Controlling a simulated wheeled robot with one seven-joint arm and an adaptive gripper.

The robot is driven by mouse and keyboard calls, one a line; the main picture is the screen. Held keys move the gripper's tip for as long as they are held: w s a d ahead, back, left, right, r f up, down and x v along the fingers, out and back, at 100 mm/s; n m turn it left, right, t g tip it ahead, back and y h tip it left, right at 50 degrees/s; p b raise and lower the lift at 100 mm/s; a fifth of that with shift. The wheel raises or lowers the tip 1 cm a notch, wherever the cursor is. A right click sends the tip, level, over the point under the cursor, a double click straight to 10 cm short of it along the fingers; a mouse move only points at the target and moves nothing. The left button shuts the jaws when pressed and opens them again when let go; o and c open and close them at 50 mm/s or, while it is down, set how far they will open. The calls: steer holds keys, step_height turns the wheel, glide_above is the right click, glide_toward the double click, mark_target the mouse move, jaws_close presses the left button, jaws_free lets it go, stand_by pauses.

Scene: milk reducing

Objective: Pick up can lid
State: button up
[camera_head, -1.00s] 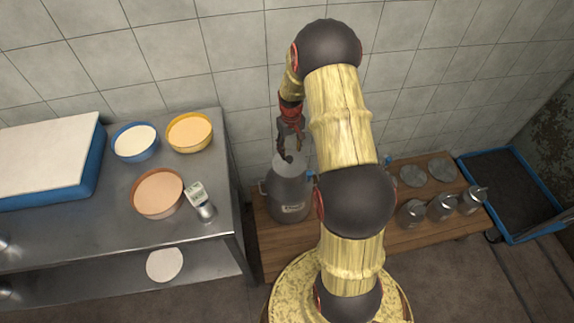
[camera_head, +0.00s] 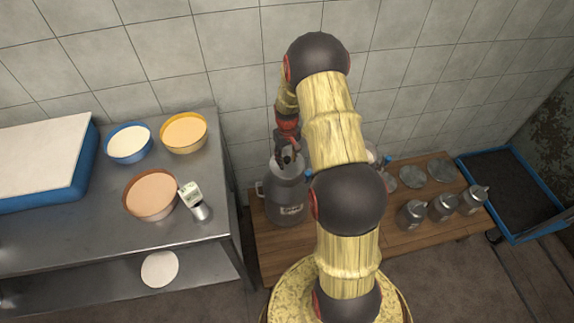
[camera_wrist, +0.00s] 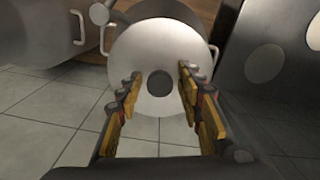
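A grey metal can (camera_head: 287,203) with a label stands upright on the wooden bench, beside the steel table. In the wrist view its lid (camera_wrist: 148,40) is a pale round disc with a dark round knob (camera_wrist: 160,82) at its centre, seen against the wider grey can. My gripper (camera_wrist: 159,78) is open, with one finger on each side of the knob and gaps between. In the head view my gripper (camera_head: 287,160) is at the can's top; my arm hides part of that area, and contact with the knob cannot be told.
The steel table (camera_head: 95,222) at left holds bowls, a blue-sided block and a small device (camera_head: 192,196). The wooden bench (camera_head: 430,232) carries several small metal cans and round lids right of my arm. A tiled wall stands close behind the can.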

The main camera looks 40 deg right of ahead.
jaws_close()
stand_by(0.3)
steer(key=shift+r, duration=0.15)
